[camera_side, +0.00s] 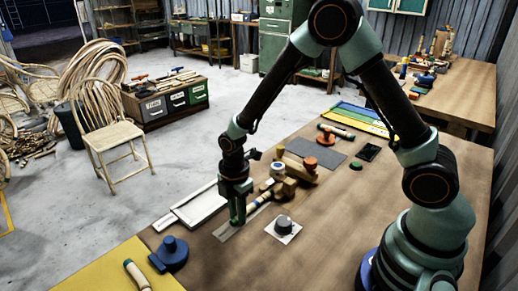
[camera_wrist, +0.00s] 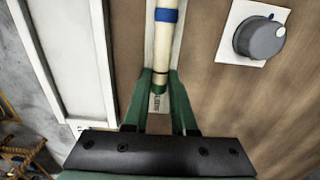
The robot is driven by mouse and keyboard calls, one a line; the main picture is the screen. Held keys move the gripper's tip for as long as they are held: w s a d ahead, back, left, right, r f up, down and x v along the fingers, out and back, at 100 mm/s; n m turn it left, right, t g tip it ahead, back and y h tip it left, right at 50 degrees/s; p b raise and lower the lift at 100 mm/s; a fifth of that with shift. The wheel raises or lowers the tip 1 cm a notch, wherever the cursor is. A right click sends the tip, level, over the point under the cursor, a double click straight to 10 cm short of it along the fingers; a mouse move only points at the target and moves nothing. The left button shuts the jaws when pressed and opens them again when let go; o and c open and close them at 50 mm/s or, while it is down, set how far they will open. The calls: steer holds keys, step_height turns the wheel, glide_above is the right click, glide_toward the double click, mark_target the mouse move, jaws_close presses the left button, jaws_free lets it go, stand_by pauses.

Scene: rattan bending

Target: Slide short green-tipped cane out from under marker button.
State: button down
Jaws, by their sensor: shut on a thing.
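The cane is a cream rod with a blue band and a thin dark band; its near end shows in the wrist view (camera_wrist: 162,48). In the side view my gripper (camera_side: 238,219) points down at the low end of the cane (camera_side: 256,205), close to the table. The cane's far end runs toward wooden blocks (camera_side: 288,188) and is hidden there. I cannot tell which part is the marker button.
A grey knob on a white plate (camera_side: 294,235) sits right of the cane. A white tray (camera_side: 202,205) lies to the left. A blue round-based piece (camera_side: 172,254) stands at the front left. A grey mat (camera_side: 315,153) and an orange-topped piece (camera_side: 310,164) lie behind.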

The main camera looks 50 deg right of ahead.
steer(key=shift+a, duration=1.05)
steer(key=c, duration=0.6)
jaws_free()
steer(key=shift+c, duration=0.2)
step_height(320, 180, up, 12)
steer(key=shift+r, duration=0.1)
